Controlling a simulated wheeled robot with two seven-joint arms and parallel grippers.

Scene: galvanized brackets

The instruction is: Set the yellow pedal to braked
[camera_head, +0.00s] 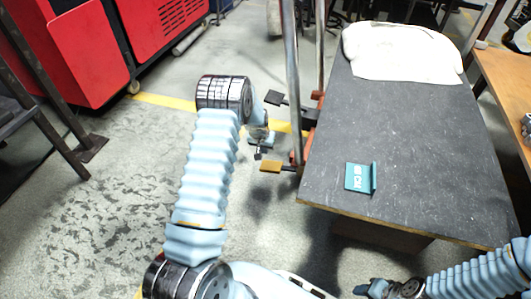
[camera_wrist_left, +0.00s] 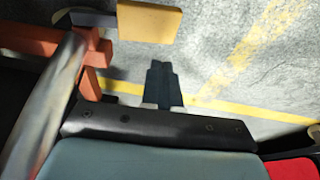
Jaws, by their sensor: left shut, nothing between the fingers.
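The yellow pedal (camera_head: 270,166) sticks out to the left from the lower frame of the grey-topped cart (camera_head: 415,130). In the left wrist view the yellow pedal (camera_wrist_left: 150,21) is at the top, on a dark arm joined to the orange frame. My left gripper (camera_head: 257,155) is shut and empty, pointing down close beside the pedal. In the left wrist view its dark fingers (camera_wrist_left: 161,68) stop short of the pedal, with floor showing between. My right gripper (camera_head: 365,289) is at the bottom right, small; its fingers are unclear.
A dark pedal (camera_head: 273,98) sits farther back on the same cart. Chrome posts (camera_head: 293,75) rise at its end. A teal bracket (camera_head: 358,177) and a white bag-like item (camera_head: 400,52) lie on top.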

